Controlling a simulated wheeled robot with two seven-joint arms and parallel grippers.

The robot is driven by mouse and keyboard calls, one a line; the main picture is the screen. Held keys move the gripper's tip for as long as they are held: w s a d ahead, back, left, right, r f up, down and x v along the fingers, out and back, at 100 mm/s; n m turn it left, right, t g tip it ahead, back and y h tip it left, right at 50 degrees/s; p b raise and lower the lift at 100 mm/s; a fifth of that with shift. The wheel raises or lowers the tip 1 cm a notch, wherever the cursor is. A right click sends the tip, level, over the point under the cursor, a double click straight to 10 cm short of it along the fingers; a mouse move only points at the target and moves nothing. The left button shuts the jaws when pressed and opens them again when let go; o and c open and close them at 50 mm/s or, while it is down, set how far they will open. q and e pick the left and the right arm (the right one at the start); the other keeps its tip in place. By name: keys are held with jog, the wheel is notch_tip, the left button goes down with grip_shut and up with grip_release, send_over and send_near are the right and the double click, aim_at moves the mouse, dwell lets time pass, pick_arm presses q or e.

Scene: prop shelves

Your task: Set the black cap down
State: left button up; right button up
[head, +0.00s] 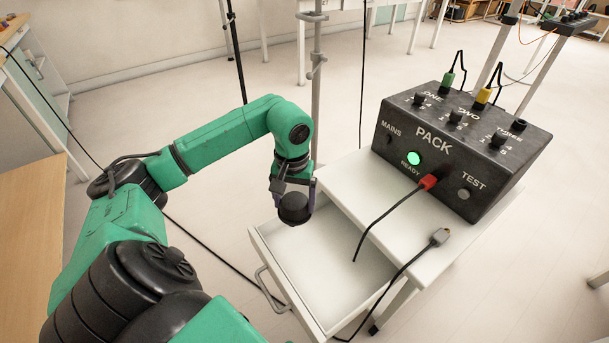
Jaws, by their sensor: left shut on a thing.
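My left gripper (292,190) points down and is shut on the black cap (294,209). The cap is a dark round piece below the fingers. In the head view it shows over the far left part of the open white drawer (320,272). I cannot tell how high it is above the drawer floor. The gripper hides part of the cap. My right gripper is not in view.
The black pack (455,150) with a lit green lamp stands on the white cart top (350,180). A red plug (428,182) sits in its front. A grey plug (440,236) with a black cable lies nearer. The visible drawer floor looks clear.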

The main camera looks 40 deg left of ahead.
pick_arm(q)
notch_tip(320, 180, down, 15)
jog(key=shift+r+b, duration=0.1)
jog(key=shift+b, duration=0.9)
jog(key=shift+f, duration=0.25)
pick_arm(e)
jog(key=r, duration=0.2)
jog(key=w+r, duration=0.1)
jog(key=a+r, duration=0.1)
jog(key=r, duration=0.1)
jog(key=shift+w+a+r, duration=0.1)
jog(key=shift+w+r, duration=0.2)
pick_arm(q)
jog(key=o, duration=1.3)
jog(key=shift+c, duration=0.2)
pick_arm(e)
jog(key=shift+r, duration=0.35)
